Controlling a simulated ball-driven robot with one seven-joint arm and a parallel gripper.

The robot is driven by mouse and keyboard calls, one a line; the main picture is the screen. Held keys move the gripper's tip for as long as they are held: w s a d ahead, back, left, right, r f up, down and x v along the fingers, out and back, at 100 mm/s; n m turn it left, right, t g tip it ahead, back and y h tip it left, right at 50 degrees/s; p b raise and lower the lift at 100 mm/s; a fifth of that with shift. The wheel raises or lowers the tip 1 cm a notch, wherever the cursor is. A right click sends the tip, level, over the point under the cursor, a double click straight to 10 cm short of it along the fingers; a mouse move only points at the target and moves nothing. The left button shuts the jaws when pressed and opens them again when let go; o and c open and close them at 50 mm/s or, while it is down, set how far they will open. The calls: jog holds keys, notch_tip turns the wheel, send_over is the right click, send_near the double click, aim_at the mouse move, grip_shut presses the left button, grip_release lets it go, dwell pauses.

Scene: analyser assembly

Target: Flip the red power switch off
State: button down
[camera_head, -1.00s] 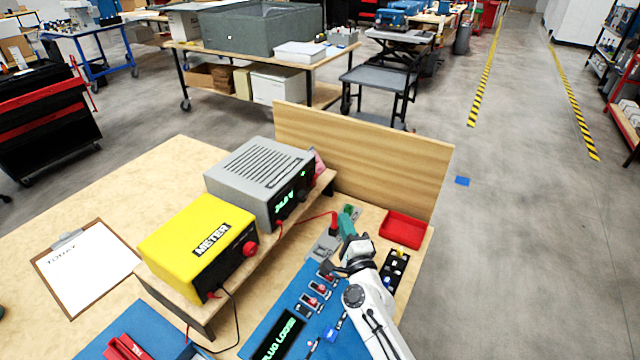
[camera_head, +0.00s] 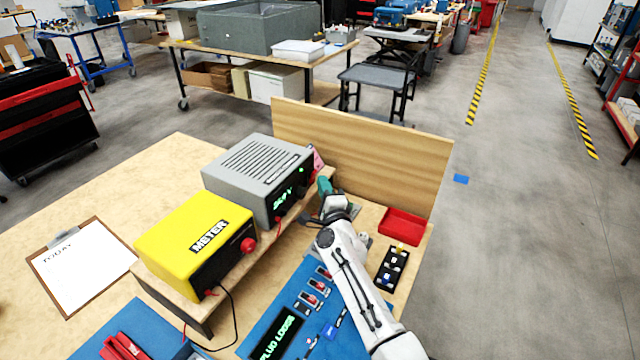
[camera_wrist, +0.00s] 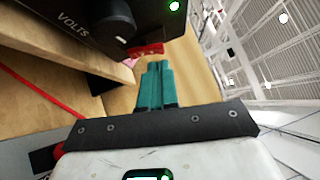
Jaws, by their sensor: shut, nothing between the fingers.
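The grey power supply (camera_head: 258,172) stands on the raised wooden shelf, its front display lit green. In the wrist view its black front panel (camera_wrist: 72,22) shows the word VOLTS, a dark knob (camera_wrist: 112,27) and a lit green light. A small red part (camera_wrist: 147,49) shows just beyond the panel's edge; I cannot tell whether it is the power switch. My gripper (camera_head: 324,186) is just right of the supply's front. Its teal fingers (camera_wrist: 155,82) are together and empty, pointing toward the red part. I cannot tell whether they touch it.
A yellow meter (camera_head: 196,235) stands left of the supply. A wooden back panel (camera_head: 365,150) rises behind my gripper. A red tray (camera_head: 403,226), a black holder (camera_head: 391,268) and a blue mat (camera_head: 265,318) with small red-topped parts lie on the bench. A red lead (camera_wrist: 40,98) runs nearby.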

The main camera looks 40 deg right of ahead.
jog(key=shift+w+a+r, duration=0.1)
jog(key=shift+w+a, duration=0.1)
jog(key=shift+w, duration=0.4)
